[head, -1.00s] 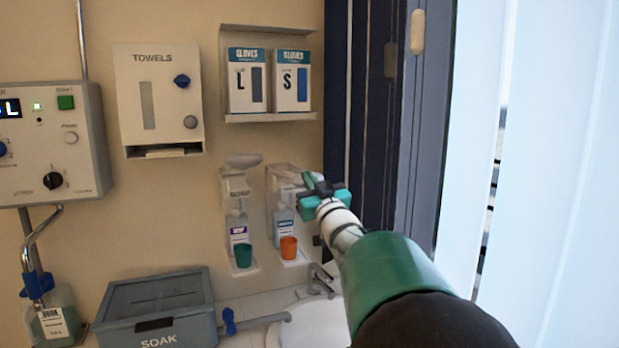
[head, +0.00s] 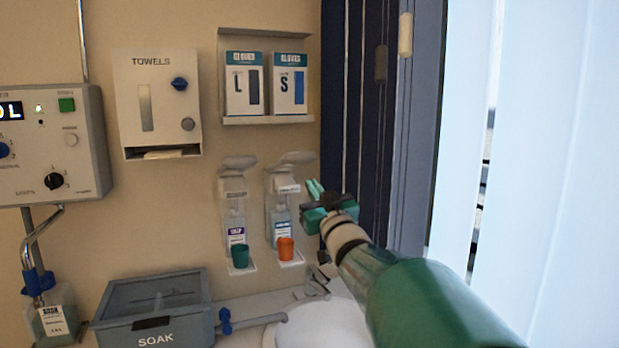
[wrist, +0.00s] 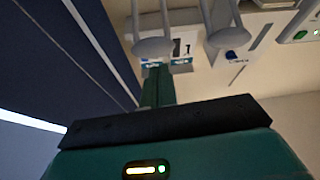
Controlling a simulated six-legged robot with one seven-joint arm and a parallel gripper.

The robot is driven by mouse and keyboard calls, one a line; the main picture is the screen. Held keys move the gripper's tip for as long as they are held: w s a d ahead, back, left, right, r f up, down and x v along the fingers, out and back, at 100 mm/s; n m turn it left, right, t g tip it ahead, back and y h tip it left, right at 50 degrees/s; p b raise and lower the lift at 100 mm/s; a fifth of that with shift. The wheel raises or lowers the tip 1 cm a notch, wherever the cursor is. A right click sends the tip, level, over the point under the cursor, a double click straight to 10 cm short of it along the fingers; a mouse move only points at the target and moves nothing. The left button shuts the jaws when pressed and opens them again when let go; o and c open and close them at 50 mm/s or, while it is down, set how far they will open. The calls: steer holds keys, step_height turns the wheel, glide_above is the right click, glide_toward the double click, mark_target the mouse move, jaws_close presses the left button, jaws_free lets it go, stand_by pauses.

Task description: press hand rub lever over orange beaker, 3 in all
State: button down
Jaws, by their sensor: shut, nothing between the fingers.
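The hand rub dispenser (head: 281,208) hangs on the wall with its grey lever (head: 291,159) raised. An orange beaker (head: 286,248) stands on its lower shelf, under the bottle. My gripper (head: 314,187) is shut and empty, just right of the dispenser and a little below the lever, apart from it as far as I can tell. In the wrist view my shut fingers (wrist: 157,85) point toward the grey pad of the hand rub lever (wrist: 152,47). The beaker is not seen in the wrist view.
A soap dispenser (head: 234,205) with a similar lever (head: 238,162) and a green beaker (head: 240,256) hangs close on the left. Glove boxes (head: 267,83) sit above. A dark panel (head: 345,120) stands on the right. A soak bin (head: 153,308) and basin (head: 322,325) are below.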

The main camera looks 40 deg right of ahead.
steer(key=shift+s+a+f, duration=0.2)
steer(key=shift+s+f, duration=0.3)
steer(key=shift+s, duration=0.1)
steer(key=shift+s+a+f, duration=0.15)
steer(key=shift+s+f, duration=0.3)
steer(key=shift+s, duration=0.1)
steer(key=shift+r, duration=0.1)
